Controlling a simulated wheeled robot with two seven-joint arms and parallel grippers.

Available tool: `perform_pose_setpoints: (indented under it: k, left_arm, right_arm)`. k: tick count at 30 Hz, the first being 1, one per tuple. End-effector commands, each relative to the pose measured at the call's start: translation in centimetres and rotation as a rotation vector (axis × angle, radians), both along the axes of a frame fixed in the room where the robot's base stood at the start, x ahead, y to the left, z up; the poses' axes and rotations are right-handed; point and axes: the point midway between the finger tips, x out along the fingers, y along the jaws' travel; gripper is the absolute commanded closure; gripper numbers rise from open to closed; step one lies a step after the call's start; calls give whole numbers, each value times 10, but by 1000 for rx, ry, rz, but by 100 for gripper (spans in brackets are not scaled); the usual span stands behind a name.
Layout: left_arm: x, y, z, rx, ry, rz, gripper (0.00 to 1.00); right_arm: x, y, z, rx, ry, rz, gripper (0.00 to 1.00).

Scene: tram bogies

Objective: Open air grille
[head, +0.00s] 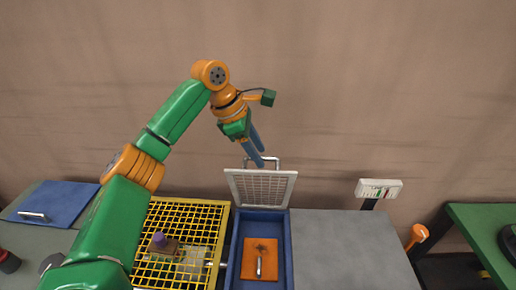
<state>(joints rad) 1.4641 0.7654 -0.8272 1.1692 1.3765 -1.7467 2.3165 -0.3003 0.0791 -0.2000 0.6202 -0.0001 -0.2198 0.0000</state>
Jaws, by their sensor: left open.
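The air grille (258,189) is a pale framed mesh panel. It stands raised and tilted up at the back of a blue box (283,262), with the box's inside exposed. A metal bar handle (273,160) sticks up at the grille's top edge. My left gripper (260,158) is open, its blue fingers pointing down at the handle. I cannot tell whether the fingers touch the bar. My right gripper is not in view.
An orange plate with a small handle (259,267) lies in the box. Left is a yellow mesh cover (213,222) with a purple knob (158,239); farther left is a blue panel (55,202). A bare grey surface (345,250) lies right, near a white gauge (379,188).

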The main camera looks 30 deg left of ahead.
Motion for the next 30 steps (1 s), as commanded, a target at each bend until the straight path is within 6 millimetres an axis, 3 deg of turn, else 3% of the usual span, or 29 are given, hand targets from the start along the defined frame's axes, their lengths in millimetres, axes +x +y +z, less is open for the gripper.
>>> perform_pose_setpoints:
  k: [3,9,30]
  left_arm:
    - [0,0,0,0,0,0,53]
    - [0,0,0,0,0,-1,100]
    - [0,0,1,-1,-1,-1,100]
  right_arm:
    - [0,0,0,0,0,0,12]
    - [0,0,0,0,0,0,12]
    - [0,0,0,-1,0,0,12]
